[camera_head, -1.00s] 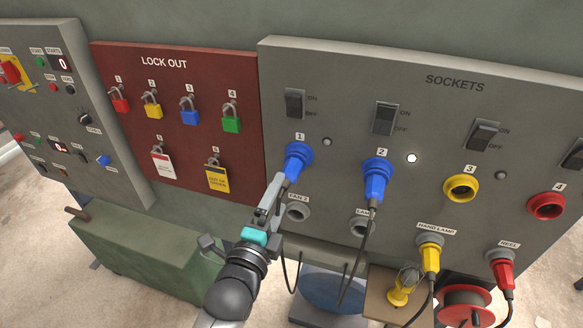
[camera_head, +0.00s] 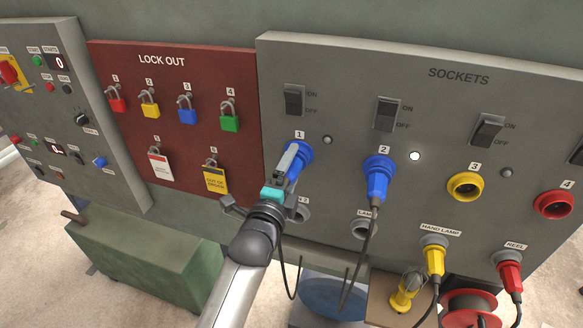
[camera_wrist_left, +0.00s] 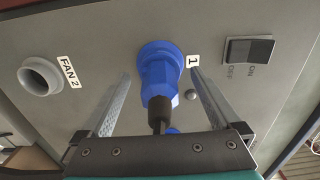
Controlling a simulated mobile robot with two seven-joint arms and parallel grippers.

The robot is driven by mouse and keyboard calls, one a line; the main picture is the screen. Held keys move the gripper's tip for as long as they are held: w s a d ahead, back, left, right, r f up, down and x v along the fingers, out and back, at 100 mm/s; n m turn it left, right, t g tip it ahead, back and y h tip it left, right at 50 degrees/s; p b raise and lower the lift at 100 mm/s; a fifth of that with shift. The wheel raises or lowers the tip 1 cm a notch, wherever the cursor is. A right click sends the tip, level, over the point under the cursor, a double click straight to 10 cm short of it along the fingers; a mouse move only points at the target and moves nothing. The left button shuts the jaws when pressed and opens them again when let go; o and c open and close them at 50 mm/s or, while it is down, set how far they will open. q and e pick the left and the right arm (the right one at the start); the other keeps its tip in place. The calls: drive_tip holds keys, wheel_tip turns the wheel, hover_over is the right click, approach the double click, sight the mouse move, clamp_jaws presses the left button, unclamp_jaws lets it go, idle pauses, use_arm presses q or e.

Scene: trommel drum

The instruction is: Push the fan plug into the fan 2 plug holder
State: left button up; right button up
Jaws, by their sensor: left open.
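The blue fan plug (camera_wrist_left: 160,85) sits in socket 1 on the grey sockets panel; in the head view the plug and socket (camera_head: 302,152) are partly hidden by my gripper. My left gripper (camera_head: 290,158) is open, with its fingers on either side of the plug in the left wrist view (camera_wrist_left: 160,95). I cannot tell whether either finger touches it. The fan 2 plug holder (camera_wrist_left: 40,76) is a grey, empty-looking ring below socket 1; in the head view it (camera_head: 302,213) is partly covered by my gripper. My right gripper is not in view.
A second blue plug (camera_head: 377,180) is in socket 2, its cable hanging past the empty lamp holder (camera_head: 363,229). Yellow (camera_head: 434,258) and red (camera_head: 509,270) plugs sit in holders to the right. The red lockout board (camera_head: 180,125) with padlocks is at left.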

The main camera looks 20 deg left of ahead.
use_arm(q)
drive_tip(key=shift+p, duration=0.5)
idle(1.1)
clamp_jaws()
idle(0.8)
drive_tip(key=shift+s, duration=0.15)
drive_tip(key=shift+s+a+p, duration=0.1)
drive_tip(key=shift+s+p, duration=1.35)
drive_tip(key=shift+s, duration=1.4)
drive_tip(key=shift+s, duration=0.1)
drive_tip(key=s+p, duration=0.2)
drive_tip(key=s, duration=0.2)
drive_tip(key=shift+s+a, duration=0.1)
drive_tip(key=shift+s, duration=0.3)
